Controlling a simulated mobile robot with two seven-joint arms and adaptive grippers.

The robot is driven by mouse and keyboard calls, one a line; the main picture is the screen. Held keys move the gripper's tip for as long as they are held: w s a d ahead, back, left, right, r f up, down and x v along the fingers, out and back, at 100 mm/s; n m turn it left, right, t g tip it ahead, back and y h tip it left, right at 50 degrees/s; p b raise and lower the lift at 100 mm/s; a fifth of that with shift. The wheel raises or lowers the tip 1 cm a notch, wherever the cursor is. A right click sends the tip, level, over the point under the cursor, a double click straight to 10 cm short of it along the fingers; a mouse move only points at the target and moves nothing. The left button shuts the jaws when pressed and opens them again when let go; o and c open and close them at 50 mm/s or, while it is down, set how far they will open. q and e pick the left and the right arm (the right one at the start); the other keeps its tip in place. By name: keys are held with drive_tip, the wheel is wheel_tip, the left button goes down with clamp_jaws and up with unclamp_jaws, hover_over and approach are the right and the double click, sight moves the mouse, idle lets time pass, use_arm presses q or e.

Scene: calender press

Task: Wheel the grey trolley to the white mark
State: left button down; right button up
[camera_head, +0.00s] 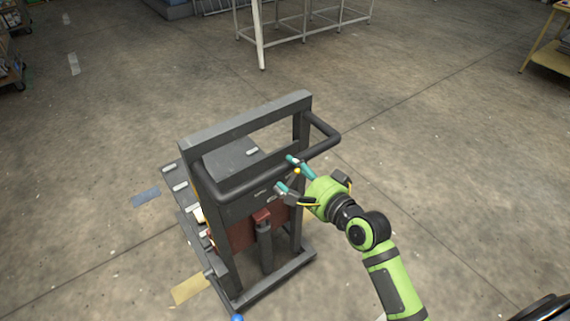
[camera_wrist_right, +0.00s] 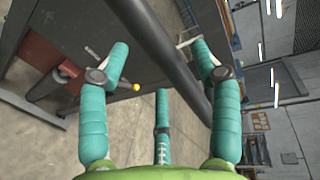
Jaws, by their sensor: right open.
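The grey trolley (camera_head: 245,140) stands upright in the middle of the head view, with a dark tubular push handle (camera_head: 322,146) on its near side. My right gripper (camera_head: 287,173) is at the handle, open, with its teal fingers spread. In the right wrist view the dark handle bar (camera_wrist_right: 165,50) runs diagonally between the spread fingers (camera_wrist_right: 160,62); I cannot tell whether they touch it. A pale, whitish mark (camera_head: 73,64) lies on the floor at the upper left of the head view, well away from the trolley. My left gripper is not in view.
A blue floor patch (camera_head: 146,197) lies left of the trolley and a yellow patch (camera_head: 190,289) near its front left. A white-framed table (camera_head: 262,45) stands behind, shelving (camera_head: 10,60) at far left, a yellowish table (camera_head: 545,50) at far right. Open concrete floor surrounds the trolley.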

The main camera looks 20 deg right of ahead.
sight(288, 169)
drive_tip(key=shift+x, duration=1.85)
clamp_jaws()
drive_tip(key=shift+d+f, duration=0.1)
drive_tip(key=shift+f, duration=0.05)
